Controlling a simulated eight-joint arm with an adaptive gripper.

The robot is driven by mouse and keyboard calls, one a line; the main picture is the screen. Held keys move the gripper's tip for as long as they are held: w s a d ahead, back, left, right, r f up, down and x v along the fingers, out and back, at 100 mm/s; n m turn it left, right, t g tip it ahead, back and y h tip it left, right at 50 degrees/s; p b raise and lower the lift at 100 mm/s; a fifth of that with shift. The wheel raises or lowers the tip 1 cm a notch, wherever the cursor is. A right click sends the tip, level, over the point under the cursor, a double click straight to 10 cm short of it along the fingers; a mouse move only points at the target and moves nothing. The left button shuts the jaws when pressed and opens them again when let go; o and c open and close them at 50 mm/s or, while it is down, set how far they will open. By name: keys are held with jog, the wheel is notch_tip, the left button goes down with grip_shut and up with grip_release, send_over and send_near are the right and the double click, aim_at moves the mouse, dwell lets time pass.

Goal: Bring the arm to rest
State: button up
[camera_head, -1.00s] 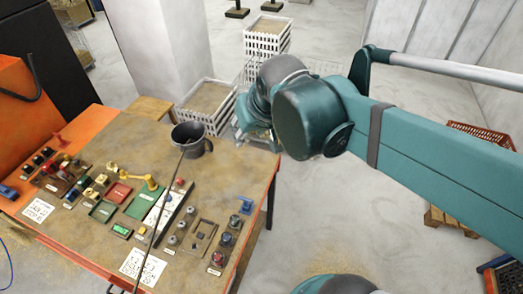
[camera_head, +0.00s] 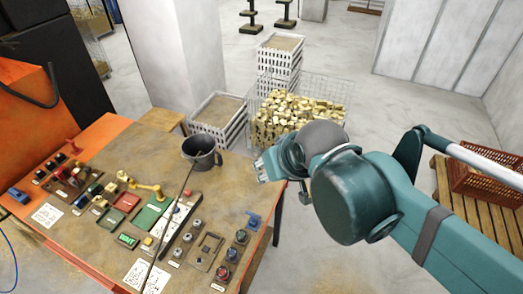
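My arm is teal and reaches in from the right. My gripper (camera_head: 264,168) is at the left end of the arm, beside the right edge of the work table (camera_head: 110,237) and right of a dark mug (camera_head: 201,152). Only a small part of the gripper shows, and its fingers are too small and hidden to tell whether they are open or shut. Nothing is visibly held in it.
The table carries several buttons, switches and a thin rod (camera_head: 172,225). Behind my gripper stands a wire crate of brass pieces (camera_head: 290,108). White crates (camera_head: 216,113) stand behind the table. A red crate (camera_head: 485,180) sits on a pallet at right.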

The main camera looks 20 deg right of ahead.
notch_tip(320, 180, down, 18)
jog(key=b, duration=1.7)
jog(key=shift+r, duration=0.25)
